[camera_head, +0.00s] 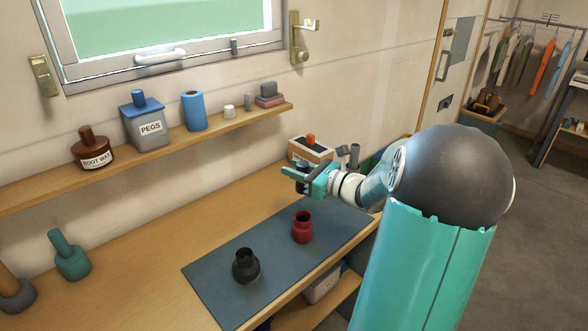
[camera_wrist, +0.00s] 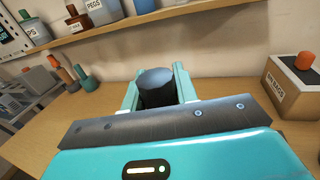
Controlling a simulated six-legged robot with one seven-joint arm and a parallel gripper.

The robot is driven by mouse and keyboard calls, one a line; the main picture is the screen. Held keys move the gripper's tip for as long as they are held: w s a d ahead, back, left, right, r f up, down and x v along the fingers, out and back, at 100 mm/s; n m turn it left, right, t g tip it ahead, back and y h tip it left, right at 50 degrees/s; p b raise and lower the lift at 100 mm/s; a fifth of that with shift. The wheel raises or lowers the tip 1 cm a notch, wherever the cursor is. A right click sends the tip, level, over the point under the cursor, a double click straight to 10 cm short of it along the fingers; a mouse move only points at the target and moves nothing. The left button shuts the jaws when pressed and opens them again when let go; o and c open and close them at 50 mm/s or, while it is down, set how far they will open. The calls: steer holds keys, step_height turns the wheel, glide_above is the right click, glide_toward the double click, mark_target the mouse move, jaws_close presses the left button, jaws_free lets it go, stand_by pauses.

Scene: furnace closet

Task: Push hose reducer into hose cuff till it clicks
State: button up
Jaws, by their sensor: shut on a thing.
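My gripper (camera_head: 300,178) is above the back of the workbench, with its fingers shut on a dark cylindrical piece, which looks like the hose reducer (camera_wrist: 157,88). In the wrist view the piece's round end shows between the two teal fingers; its lower part is hidden. In the head view my gripper mostly covers it. Two hollow stepped fittings stand upright on the mat, a black one (camera_head: 245,267) and a red one (camera_head: 302,228). Either could be the hose cuff; I cannot tell which. The held piece is apart from both.
The blue-grey mat (camera_head: 215,279) lies on the wooden bench (camera_head: 150,290). A box with an orange knob (camera_head: 311,151) stands behind my gripper. A wall shelf (camera_head: 140,149) holds jars and boxes. Green (camera_head: 71,258) and brown-grey items stand at left. The bench left of the mat is mostly clear.

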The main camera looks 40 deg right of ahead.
steer(key=shift+s+d+f, duration=0.1)
steer(key=shift+s+f, duration=0.1)
steer(key=shift+s, duration=0.1)
steer(key=shift+w+f, duration=0.15)
steer(key=shift+f, duration=3.5)
steer(key=shift+f, duration=2)
steer(key=o, duration=1)
steer(key=shift+o, duration=0.2)
steer(key=v, duration=0.8)
